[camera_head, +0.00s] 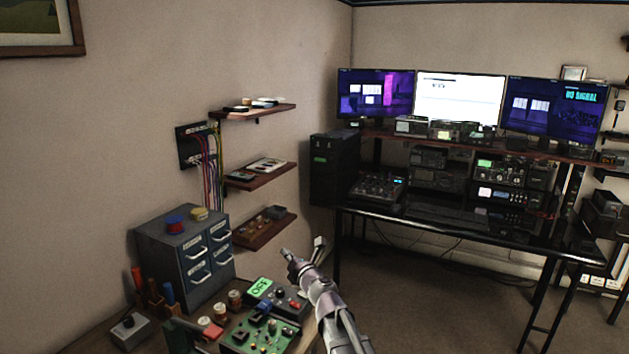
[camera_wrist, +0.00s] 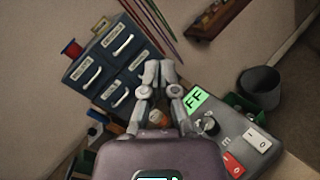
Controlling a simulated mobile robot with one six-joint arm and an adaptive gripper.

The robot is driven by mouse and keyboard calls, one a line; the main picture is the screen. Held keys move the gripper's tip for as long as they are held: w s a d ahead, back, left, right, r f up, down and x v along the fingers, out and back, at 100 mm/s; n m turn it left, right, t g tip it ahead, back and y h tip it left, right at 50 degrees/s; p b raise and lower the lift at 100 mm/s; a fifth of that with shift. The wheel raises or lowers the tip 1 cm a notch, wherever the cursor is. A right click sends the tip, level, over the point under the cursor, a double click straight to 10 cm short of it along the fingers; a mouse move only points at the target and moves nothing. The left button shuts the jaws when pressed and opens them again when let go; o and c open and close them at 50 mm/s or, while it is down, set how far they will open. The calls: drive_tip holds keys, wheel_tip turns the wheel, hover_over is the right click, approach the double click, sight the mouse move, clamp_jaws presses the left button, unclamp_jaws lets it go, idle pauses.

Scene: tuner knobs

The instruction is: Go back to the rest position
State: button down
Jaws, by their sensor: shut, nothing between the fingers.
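My gripper (camera_head: 287,254) is shut and empty, raised above the workbench near the control box in the head view. Its two fingertips (camera_wrist: 159,72) are close together in the wrist view, in front of the grey drawer cabinet. The dark control box (camera_head: 287,300) has a lit green display (camera_head: 261,287) reading OFF. In the wrist view the display (camera_wrist: 195,99) is partly covered by a finger, so only FF shows. A dark knob (camera_wrist: 208,125) and red and white rocker switches (camera_wrist: 233,165) sit on the box.
The drawer cabinet (camera_head: 186,258) stands behind the bench items at left. A green circuit board (camera_head: 259,335) lies in front of the control box. Wall shelves (camera_head: 262,232) hang behind. A black desk (camera_head: 470,232) with monitors stands at right; the floor (camera_head: 420,310) before it looks clear.

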drive_tip(key=d+m+t+h+p, duration=0.1)
drive_tip(key=d+m+h+p, duration=0.1)
drive_tip(key=d+m+h, duration=1.1)
drive_tip(key=s+d+f+m+g+h+p, duration=0.1)
drive_tip(key=s+d+f+m+g, duration=0.1)
drive_tip(key=d+m, duration=0.4)
drive_tip(key=s+d+f+m+g+p, duration=0.1)
drive_tip(key=s+d+f+m+g, duration=0.15)
drive_tip(key=d+m, duration=0.3)
drive_tip(key=s+f+m+g+y+p, duration=0.1)
drive_tip(key=s+f+m+g, duration=0.1)
drive_tip(key=s, duration=0.5)
drive_tip(key=s+d+f+m+g+y+p, duration=0.1)
drive_tip(key=s+f+m+g, duration=0.1)
drive_tip(key=s+m+g, duration=0.3)
drive_tip(key=s+f+m+g+y+p, duration=0.1)
drive_tip(key=s+m+g, duration=0.3)
drive_tip(key=s, duration=0.5)
drive_tip(key=shift+s+d+f+g+y, duration=0.3)
drive_tip(key=shift+f+g+y, duration=0.2)
drive_tip(key=shift+f, duration=0.3)
drive_tip(key=shift+a, duration=0.35)
